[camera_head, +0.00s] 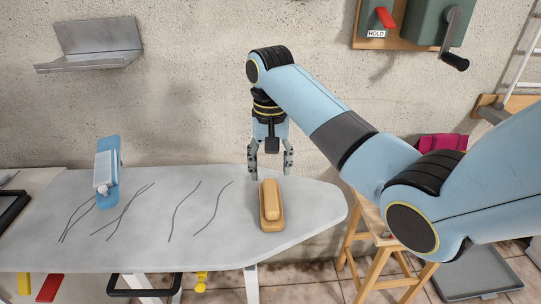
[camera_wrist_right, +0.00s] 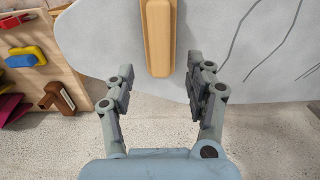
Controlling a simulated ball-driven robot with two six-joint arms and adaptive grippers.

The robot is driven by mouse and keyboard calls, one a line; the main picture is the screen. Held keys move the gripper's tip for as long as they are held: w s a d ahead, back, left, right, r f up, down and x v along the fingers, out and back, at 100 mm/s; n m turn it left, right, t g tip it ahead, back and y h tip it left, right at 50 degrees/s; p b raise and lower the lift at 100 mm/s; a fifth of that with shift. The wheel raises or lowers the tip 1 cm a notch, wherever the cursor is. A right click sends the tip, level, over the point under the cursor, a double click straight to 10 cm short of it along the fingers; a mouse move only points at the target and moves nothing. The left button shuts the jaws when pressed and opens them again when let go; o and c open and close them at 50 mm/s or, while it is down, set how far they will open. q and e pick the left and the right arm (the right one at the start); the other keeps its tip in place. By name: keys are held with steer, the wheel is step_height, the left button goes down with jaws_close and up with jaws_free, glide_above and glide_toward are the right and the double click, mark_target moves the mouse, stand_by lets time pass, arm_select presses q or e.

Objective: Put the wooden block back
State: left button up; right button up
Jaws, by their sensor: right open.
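The wooden block (camera_head: 270,200) is a long, light-brown piece with rounded ends. In the right wrist view, the block (camera_wrist_right: 157,40) shows at the top middle, cut off by the frame edge. My right gripper (camera_head: 270,171) is open and empty, pointing down just behind the block's far end in the head view. In the right wrist view, its fingers (camera_wrist_right: 160,80) are spread wider than the block, with nothing between their tips. My left gripper is out of view.
A wall shelf (camera_head: 95,45) hangs upper left. A wooden stool (camera_head: 375,250) stands right of the board. The wall is close behind.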

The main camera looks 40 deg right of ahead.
steer(key=shift+r, duration=1.5)
steer(key=shift+s+f, duration=0.1)
